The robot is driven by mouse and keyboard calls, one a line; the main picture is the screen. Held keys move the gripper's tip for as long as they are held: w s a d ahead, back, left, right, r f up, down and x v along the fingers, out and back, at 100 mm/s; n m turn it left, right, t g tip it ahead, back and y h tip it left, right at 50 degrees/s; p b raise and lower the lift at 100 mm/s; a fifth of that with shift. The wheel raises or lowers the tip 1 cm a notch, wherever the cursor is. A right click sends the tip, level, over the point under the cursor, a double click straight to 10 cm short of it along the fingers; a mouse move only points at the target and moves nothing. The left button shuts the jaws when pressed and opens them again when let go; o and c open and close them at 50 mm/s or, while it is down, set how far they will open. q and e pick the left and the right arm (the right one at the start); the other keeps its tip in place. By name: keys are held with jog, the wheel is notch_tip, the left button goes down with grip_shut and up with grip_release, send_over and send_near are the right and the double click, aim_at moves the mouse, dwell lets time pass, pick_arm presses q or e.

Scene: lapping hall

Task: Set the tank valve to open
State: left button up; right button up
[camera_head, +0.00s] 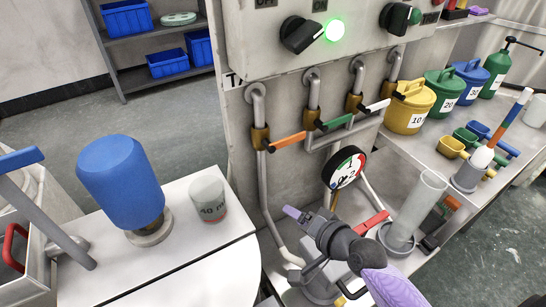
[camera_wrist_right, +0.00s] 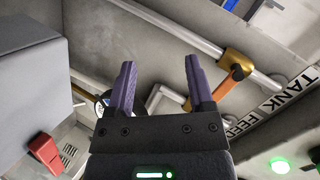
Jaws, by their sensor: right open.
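The orange valve handle (camera_head: 290,139) sits on a brass body on the leftmost pipe of the grey cabinet, beside a partly hidden label starting "TA" (camera_head: 236,82). The handle points right, across its vertical pipe. It also shows in the right wrist view (camera_wrist_right: 228,86), near a label reading "TANK" (camera_wrist_right: 295,82). Valves with a green handle (camera_head: 336,122) and a white handle (camera_head: 377,105) are to its right. My right gripper (camera_head: 303,218) is below the handles, apart from them; in the wrist view its purple fingers (camera_wrist_right: 160,65) are open and empty. My left gripper is out of view.
A pressure gauge (camera_head: 345,167) stands close above my right gripper, with a red lever (camera_head: 371,223) and clear cylinder (camera_head: 416,206) to the right. A blue bottle (camera_head: 121,182) and cup (camera_head: 208,198) stand left. Switches and a lit green lamp (camera_head: 334,31) are above.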

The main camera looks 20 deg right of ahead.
aim_at(294, 141)
jog(key=w+d+r+m+t+h, duration=0.1)
jog(key=w+d+r+m+t, duration=0.2)
jog(key=r, duration=0.2)
jog(key=w+d+r+m+t, duration=0.2)
jog(key=r+m, duration=0.2)
jog(key=r, duration=0.1)
jog(key=w, duration=0.3)
jog(key=w+a+b, duration=0.1)
jog(key=w, duration=0.6)
jog(key=shift+a+b, duration=0.15)
jog(key=shift+b, duration=0.25)
grip_shut()
jog(key=shift+f, duration=0.1)
